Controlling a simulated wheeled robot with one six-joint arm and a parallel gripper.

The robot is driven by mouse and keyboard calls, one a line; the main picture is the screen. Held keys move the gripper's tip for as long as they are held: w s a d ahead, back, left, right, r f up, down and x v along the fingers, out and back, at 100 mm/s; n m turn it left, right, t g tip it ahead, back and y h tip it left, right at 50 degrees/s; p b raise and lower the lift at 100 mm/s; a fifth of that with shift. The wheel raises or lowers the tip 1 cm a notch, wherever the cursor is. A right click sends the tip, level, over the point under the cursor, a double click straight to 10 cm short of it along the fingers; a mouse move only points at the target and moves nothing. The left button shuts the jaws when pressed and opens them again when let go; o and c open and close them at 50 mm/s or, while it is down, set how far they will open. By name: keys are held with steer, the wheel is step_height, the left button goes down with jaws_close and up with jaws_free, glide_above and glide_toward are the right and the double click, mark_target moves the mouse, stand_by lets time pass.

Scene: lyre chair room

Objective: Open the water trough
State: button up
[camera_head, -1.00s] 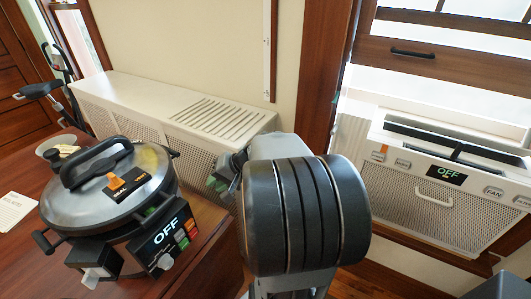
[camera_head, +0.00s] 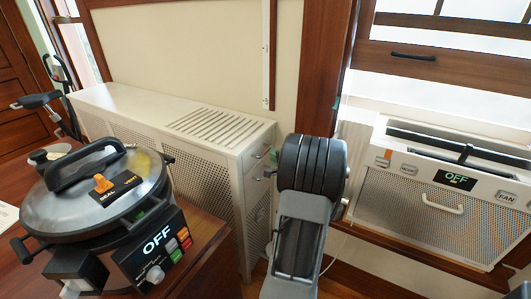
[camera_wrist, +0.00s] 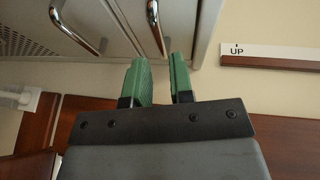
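A long white cabinet (camera_head: 190,110) with slots in its top and perforated sides stands by the wall. Its near end has an upper metal handle (camera_head: 262,153) and a lower one (camera_head: 269,173). No label tells me which part is the water trough. The wrist view shows the cabinet's white face (camera_wrist: 110,25) with two shiny bar handles, one at left (camera_wrist: 75,30) and one nearer the middle (camera_wrist: 155,27). My gripper (camera_wrist: 160,75) has its green fingers apart and nothing between them. The fingers point towards the middle handle and appear short of it. My arm hides the gripper in the head view.
A pressure cooker (camera_head: 100,195) reading OFF stands on the wooden table (camera_head: 215,255) at left. A window unit (camera_head: 440,195) reading OFF is at right. A wall strip marked UP (camera_wrist: 262,53) is beside the cabinet. Part of the floor shows right of my arm.

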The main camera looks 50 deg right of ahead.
mark_target(266, 151)
steer(key=shift+x, duration=2.95)
jaws_close()
